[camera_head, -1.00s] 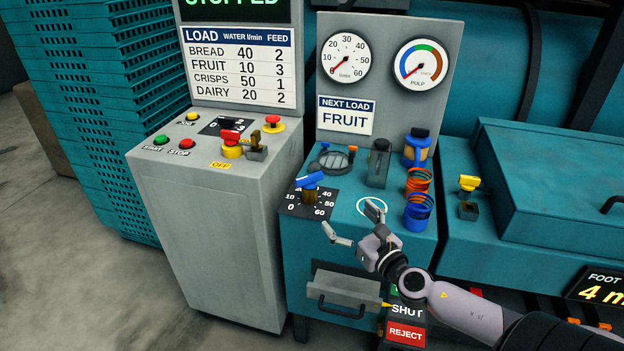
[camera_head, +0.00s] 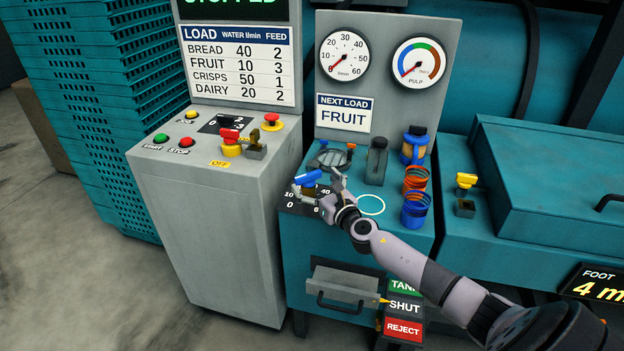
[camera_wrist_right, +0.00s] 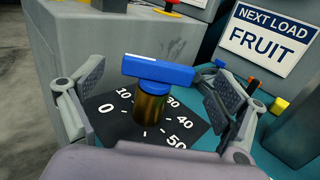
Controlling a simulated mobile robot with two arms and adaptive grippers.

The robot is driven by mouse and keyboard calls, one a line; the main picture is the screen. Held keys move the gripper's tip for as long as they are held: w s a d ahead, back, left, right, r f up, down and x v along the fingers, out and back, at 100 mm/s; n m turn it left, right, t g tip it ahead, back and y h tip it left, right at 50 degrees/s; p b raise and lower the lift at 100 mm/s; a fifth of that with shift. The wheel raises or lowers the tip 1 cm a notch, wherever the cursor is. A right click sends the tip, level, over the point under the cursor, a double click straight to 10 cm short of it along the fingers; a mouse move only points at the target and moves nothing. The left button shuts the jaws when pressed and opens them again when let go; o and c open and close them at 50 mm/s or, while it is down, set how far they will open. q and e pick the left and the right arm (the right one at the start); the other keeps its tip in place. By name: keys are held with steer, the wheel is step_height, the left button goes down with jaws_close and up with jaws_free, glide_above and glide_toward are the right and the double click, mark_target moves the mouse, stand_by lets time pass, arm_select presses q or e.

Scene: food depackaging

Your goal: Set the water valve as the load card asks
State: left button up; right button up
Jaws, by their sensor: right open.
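The water valve has a blue handle (camera_head: 308,178) on a brass stem, over a black dial plate (camera_wrist_right: 190,130) numbered from 0 to 60. In the right wrist view the blue handle (camera_wrist_right: 158,70) lies crosswise between my open fingers, apart from both. My right gripper (camera_head: 318,189) is open around the valve; it also shows in the right wrist view (camera_wrist_right: 155,100). The load card (camera_head: 343,114) reads NEXT LOAD FRUIT. The load table (camera_head: 240,65) lists FRUIT with water 10 and feed 3. The water gauge (camera_head: 344,55) needle is near 0. My left gripper is not in view.
A grey control cabinet (camera_head: 210,230) with buttons and a red-handled switch (camera_head: 230,137) stands to the left. Orange and blue coils (camera_head: 415,190) stand at the right.

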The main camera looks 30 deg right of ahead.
steer(key=shift+w, duration=1)
steer(key=shift+c, duration=0.5)
steer(key=c, duration=1)
